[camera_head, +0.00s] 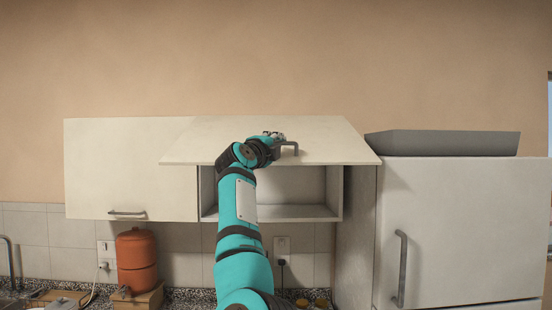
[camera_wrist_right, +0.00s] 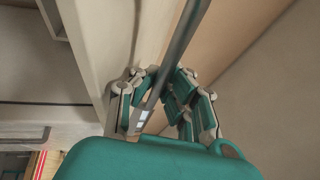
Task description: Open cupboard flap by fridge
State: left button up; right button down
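The cupboard flap (camera_head: 320,135) next to the fridge is a pale panel. It is swung up and tilted outward, and the shelf space (camera_head: 290,190) below it is open to view. Its grey handle (camera_head: 291,146) sits near the flap's lower edge. My right gripper (camera_head: 270,137) is up at this handle, partly hidden behind my own wrist. In the right wrist view the handle bar (camera_wrist_right: 183,45) runs between the fingers of the right gripper (camera_wrist_right: 165,78), which are closed in around it. My left gripper is not in view.
A closed cupboard door (camera_head: 120,165) with a handle is at the left. The fridge (camera_head: 460,230) stands at the right with a grey tray (camera_head: 445,143) on top. An orange canister (camera_head: 137,262) is on the counter. The wall above the flap is clear.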

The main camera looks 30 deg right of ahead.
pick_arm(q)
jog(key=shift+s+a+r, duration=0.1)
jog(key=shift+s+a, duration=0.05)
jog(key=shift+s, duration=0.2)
pick_arm(e)
jog(key=shift+s+a+r+y, duration=0.1)
jog(key=shift+s+r+y, duration=0.05)
jog(key=shift+r, duration=0.4)
jog(key=shift+s+a+r+y, duration=0.1)
jog(key=shift+r+y, duration=0.05)
jog(key=shift+r, duration=0.4)
jog(key=c, duration=1.6)
grip_release()
jog(key=shift+c, duration=0.2)
jog(key=shift+s, duration=0.1)
jog(key=shift+s+a+f, duration=0.1)
jog(key=shift+s+a, duration=0.1)
jog(key=shift+a, duration=0.25)
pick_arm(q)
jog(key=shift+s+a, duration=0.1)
pick_arm(e)
jog(key=v, duration=1)
jog(key=shift+s+a, duration=0.25)
jog(key=shift+s, duration=0.05)
